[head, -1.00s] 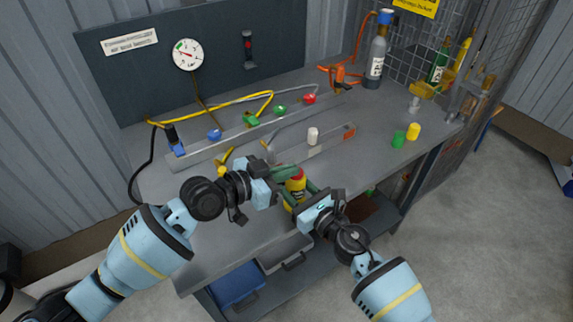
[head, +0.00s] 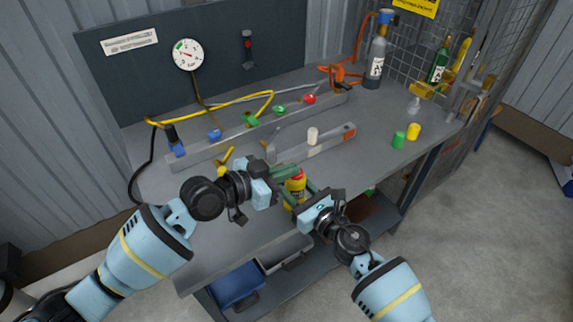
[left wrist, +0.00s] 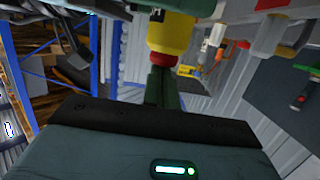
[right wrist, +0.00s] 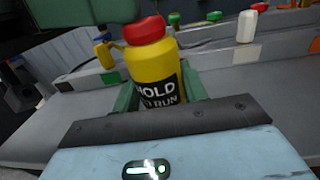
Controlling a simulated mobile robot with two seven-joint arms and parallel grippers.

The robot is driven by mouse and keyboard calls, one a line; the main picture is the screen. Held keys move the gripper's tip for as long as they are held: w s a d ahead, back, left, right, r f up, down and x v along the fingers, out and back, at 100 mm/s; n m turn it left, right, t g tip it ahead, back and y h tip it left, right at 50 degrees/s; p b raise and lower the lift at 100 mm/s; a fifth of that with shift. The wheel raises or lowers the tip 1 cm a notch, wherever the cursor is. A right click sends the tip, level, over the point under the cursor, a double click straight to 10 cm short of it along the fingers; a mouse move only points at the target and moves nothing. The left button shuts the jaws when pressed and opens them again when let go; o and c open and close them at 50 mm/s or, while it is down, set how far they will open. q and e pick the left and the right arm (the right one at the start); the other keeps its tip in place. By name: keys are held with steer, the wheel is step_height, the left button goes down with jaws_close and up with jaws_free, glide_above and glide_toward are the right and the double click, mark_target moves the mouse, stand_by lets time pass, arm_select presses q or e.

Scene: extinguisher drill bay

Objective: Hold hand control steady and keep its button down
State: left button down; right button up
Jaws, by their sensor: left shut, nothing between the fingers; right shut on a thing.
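The hand control is a yellow bottle-shaped body (head: 295,195) with a red button on top and a black "HOLD TO RUN" label. It also shows in the right wrist view (right wrist: 155,75), slightly tilted. My right gripper (head: 308,190) is shut around its yellow body, with green fingers on both sides. My left gripper (head: 292,170) is shut and empty, its green fingertips at the red button (left wrist: 160,60) and seemingly touching it. The button also shows in the right wrist view (right wrist: 145,30). How far it is pressed cannot be told.
The grey bench (head: 365,160) carries a rail with coloured knobs, a white cap (head: 313,135), green (head: 398,139) and yellow (head: 413,131) caps, and a grey cylinder (head: 376,60) at the back. A dial gauge (head: 187,55) hangs on the back panel. A blue bin (head: 235,285) sits below.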

arm_select(q)
steer(key=shift+a+f, duration=0.1)
steer(key=shift+f, duration=0.2)
stand_by(0.4)
steer(key=s+a+r, duration=0.6)
steer(key=a, duration=0.1)
steer(key=shift+a+r, duration=0.35)
steer(key=shift+r, duration=0.05)
arm_select(e)
steer(key=o, duration=1.4)
steer(key=v, duration=1.2)
